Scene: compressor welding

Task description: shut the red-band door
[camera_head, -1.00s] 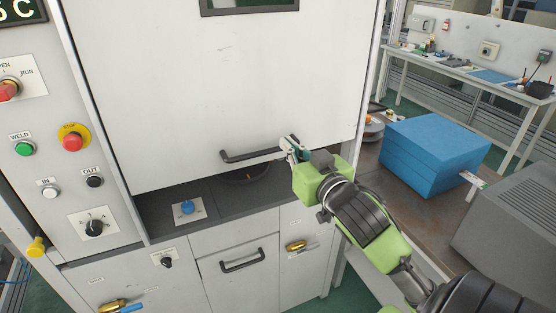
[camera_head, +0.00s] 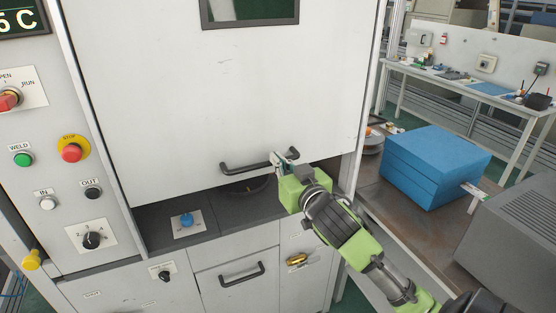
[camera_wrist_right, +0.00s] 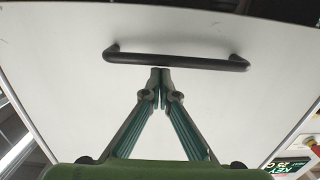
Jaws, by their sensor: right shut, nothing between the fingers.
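The large white door (camera_head: 200,110) with a small dark window has a black bar handle (camera_head: 245,165) near its lower edge. No red band shows on it. A gap under the door shows the dark floor (camera_head: 225,210) of the chamber. My right gripper (camera_head: 280,160) is shut and empty at the right part of the handle. In the right wrist view its fingertips (camera_wrist_right: 160,71) meet just below the handle bar (camera_wrist_right: 175,59); I cannot tell whether they touch it. My left gripper is out of view.
A control panel with a red stop button (camera_head: 73,149) stands at the left. Blue boxes (camera_head: 432,165) and a grey machine (camera_head: 515,235) stand on a bench at the right.

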